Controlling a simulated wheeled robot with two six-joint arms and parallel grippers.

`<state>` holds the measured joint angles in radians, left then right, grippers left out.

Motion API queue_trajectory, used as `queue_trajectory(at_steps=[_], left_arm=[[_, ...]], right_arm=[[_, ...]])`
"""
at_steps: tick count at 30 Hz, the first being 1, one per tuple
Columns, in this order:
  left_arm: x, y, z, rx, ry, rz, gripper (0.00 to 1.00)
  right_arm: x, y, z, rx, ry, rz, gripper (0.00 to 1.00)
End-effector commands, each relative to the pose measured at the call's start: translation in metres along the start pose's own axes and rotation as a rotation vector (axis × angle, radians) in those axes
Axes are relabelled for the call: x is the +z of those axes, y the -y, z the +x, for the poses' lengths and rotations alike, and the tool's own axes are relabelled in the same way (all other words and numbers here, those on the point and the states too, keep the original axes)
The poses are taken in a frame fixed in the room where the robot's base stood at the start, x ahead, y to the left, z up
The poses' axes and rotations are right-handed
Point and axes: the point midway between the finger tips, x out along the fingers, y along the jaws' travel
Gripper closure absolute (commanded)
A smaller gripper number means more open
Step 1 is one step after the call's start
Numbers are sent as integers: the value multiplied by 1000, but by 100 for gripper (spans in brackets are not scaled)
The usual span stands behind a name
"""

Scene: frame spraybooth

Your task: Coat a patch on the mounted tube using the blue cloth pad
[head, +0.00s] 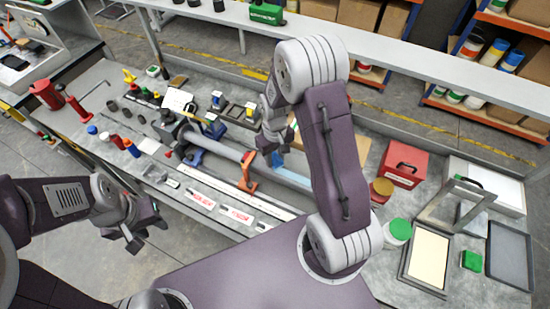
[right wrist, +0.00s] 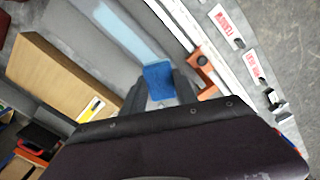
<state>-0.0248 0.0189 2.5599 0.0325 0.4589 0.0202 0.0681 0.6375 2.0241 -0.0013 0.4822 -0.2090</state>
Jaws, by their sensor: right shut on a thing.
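The mounted grey tube (head: 225,147) runs along the bench and also shows in the right wrist view (right wrist: 88,18). A pale blue coated band (right wrist: 125,33) lies lengthwise on it and shows in the head view (head: 297,180). My right gripper (head: 275,156) is shut on the blue cloth pad (right wrist: 158,82), at the near end of that band in the wrist view. The pad is at or just above the tube; I cannot tell if it touches. My left gripper (head: 146,224) is open and empty, off the bench's front edge.
An orange clamp (head: 248,172) stands at the tube, left of my right gripper. Bottles and small tools crowd the bench's left part. A red box (head: 405,163), a green-lidded jar (head: 398,233) and a framed cream tray (head: 427,258) are at the right.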

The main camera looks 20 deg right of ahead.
Motion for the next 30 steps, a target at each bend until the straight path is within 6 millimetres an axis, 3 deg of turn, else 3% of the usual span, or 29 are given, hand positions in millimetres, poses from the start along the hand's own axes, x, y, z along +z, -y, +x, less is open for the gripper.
queue_trajectory(at_steps=[12,30], left_arm=[[-4,-1,-36,0,0,0,64],[-4,-1,-36,0,0,0,64]], right_arm=[[-5,2,-40,0,-1,-1,100],[-5,2,-41,0,-1,0,100]])
